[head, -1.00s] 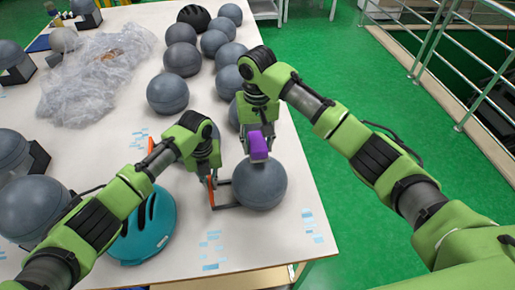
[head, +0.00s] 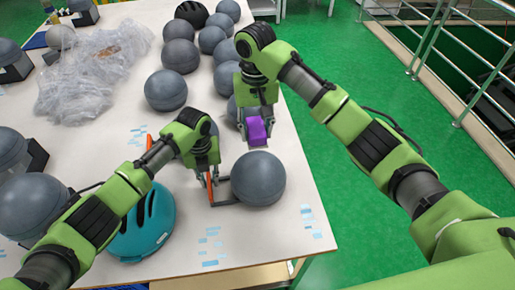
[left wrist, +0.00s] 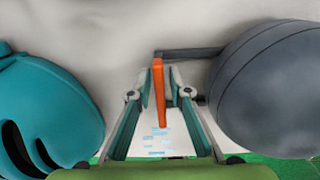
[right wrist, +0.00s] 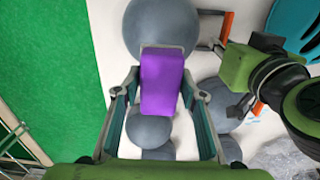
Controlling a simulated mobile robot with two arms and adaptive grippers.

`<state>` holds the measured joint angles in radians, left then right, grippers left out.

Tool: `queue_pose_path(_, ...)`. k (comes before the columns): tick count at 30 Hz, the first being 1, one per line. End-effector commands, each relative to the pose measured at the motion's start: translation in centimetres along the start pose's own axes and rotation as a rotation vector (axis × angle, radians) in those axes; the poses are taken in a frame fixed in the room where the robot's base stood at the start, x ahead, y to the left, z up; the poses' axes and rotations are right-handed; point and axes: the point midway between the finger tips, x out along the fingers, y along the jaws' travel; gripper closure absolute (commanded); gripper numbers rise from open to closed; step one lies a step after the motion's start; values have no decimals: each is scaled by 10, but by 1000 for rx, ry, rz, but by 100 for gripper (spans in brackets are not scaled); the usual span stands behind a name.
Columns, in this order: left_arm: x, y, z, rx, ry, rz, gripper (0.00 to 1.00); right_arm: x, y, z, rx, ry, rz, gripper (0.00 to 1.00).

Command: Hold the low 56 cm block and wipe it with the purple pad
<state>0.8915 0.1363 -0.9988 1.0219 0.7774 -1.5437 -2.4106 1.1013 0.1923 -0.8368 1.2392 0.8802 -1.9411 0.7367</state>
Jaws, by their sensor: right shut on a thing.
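The block appears as a dark grey ball (head: 258,178) with a grey bracket and an orange bar (head: 210,188), near the table's right edge. My left gripper (head: 208,180) reaches the orange bar. In the left wrist view the bar (left wrist: 159,90) stands between the fingers, with gaps on both sides, so the gripper is open around it. My right gripper (head: 257,124) is shut on the purple pad (head: 256,131) and holds it beyond the ball, apart from it. The right wrist view shows the pad (right wrist: 162,82) between the fingers, overlapping the ball (right wrist: 160,28) behind.
A teal helmet (head: 145,228) lies left of my left gripper. Several grey balls (head: 165,90) stand farther back, some close to my right gripper. Clear plastic wrap (head: 95,75) lies at the back left. The table's front right corner (head: 285,225) is clear except for blue tape.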

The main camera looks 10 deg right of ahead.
Motion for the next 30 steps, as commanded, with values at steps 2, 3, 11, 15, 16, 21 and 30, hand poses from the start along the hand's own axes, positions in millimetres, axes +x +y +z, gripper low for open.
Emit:
queue_pose_path(2,0,0,0,0,0,0,73,0,0,0,0,0,0,80)
queue_pose_path(3,0,0,0,0,0,0,73,0,0,0,0,0,0,80)
queue_pose_path(11,-1,0,0,0,-1,1,73,0,0,0,0,0,0,80)
queue_pose_path(15,-15,0,1,1,-3,0,73,0,0,0,0,0,0,80)
queue_pose_path(16,-20,0,1,2,-4,0,73,0,0,0,0,0,0,80)
queue_pose_path(21,-56,0,2,1,-5,-1,73,0,0,0,0,0,0,80)
queue_pose_path(30,-109,0,1,0,-2,-1,73,0,0,0,0,0,0,80)
